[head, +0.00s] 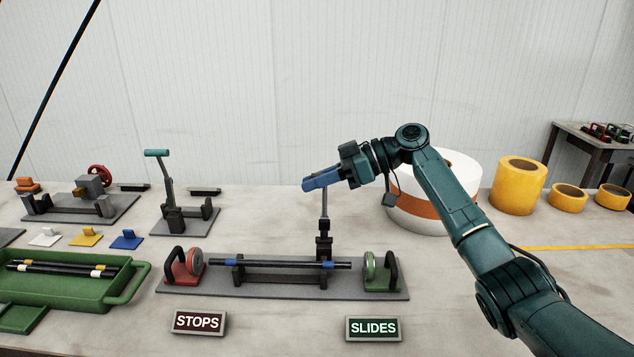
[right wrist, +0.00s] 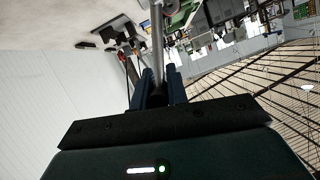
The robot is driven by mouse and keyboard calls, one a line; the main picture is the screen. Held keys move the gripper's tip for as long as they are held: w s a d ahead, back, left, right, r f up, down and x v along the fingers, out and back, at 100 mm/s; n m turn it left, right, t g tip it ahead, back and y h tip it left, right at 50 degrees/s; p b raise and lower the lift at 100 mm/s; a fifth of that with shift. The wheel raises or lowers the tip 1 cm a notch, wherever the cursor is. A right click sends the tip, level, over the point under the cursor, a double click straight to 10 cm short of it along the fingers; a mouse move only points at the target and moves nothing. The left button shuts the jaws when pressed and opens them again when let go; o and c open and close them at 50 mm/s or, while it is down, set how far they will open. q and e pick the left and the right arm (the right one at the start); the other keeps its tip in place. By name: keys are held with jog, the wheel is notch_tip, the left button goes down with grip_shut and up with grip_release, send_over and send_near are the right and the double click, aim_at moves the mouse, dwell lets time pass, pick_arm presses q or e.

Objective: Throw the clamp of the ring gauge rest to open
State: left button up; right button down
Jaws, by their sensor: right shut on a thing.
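The ring gauge rest (head: 225,291) is a grey plate. On it a dark rod with blue bands (head: 285,264) lies level across black supports. A red ring gauge (head: 196,262) is at its left end and a green ring gauge (head: 370,266) at its right end. The clamp (head: 323,240) stands behind the rod near its right part, with its grey lever (head: 324,205) upright. My right gripper (head: 310,185) is shut on the top of the lever, hiding the handle. In the right wrist view the lever (right wrist: 157,35) runs between the fingers (right wrist: 160,85). My left gripper is out of view.
Signs reading STOPS (head: 199,321) and SLIDES (head: 373,328) stand in front. A green tray (head: 85,292) with rods is at left. Another lever clamp fixture (head: 187,220) stands behind it. A white and orange roll (head: 435,190) and yellow rolls (head: 519,186) are at the right back.

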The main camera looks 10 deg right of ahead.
jog(key=shift+f, duration=0.1)
jog(key=c, duration=1.4)
grip_release()
jog(key=shift+w, duration=0.1)
jog(key=shift+d, duration=0.1)
jog(key=b+v, duration=0.2)
jog(key=v, duration=1.1)
